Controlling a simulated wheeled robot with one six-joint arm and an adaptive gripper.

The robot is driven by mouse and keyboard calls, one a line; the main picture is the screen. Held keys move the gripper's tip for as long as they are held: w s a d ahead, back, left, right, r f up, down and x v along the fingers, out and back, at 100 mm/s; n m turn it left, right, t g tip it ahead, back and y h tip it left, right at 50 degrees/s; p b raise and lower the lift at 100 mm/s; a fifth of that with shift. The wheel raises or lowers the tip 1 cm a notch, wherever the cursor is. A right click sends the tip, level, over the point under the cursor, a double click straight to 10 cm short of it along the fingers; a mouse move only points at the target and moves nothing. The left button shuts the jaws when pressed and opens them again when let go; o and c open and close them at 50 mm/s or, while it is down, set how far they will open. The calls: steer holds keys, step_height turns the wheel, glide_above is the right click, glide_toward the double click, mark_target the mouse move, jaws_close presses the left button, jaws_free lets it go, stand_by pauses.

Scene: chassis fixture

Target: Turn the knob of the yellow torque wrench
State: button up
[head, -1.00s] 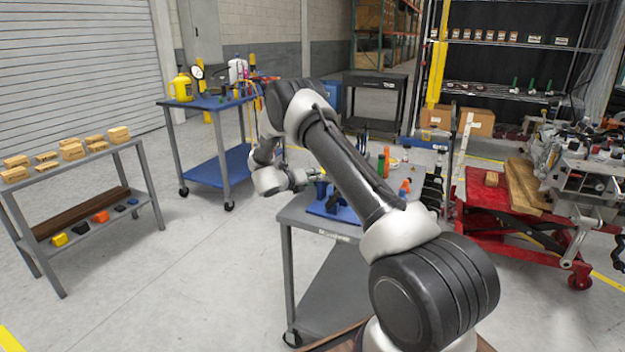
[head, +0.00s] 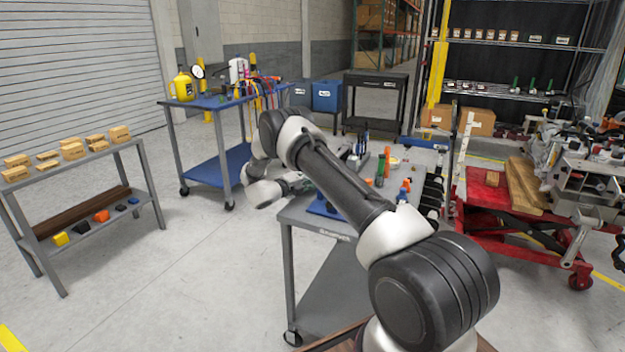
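I cannot make out a yellow torque wrench or its knob in the head view. My gripper (head: 300,182) is at the near left part of the grey cart top (head: 296,213), above or beside it, and points to the right. My arm crosses in front of the cart and covers part of its top. The gripper is small and partly behind the arm, so its fingers and anything between them do not show clearly. A blue holder (head: 322,207) stands near the gripper. Green-handled (head: 380,170) and orange-topped (head: 404,189) tools stand farther right on the cart.
A blue cart (head: 215,103) with a yellow jug (head: 183,87) stands behind left. A grey bench (head: 75,163) with wooden blocks is at far left. A red lift table (head: 485,200) is at right. The floor between bench and grey cart is clear.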

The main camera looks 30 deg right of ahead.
steer(key=shift+f+n+h, duration=0.15)
steer(key=shift+n+h, duration=0.35)
steer(key=shift+n, duration=1)
steer(key=o, duration=0.7)
steer(key=shift+o, duration=0.2)
steer(key=shift+a, duration=0.1)
steer(key=v, duration=1.1)
steer(key=shift+s+a+f, duration=0.15)
steer(key=shift+a+f, duration=0.15)
steer(key=shift+a, duration=0.05)
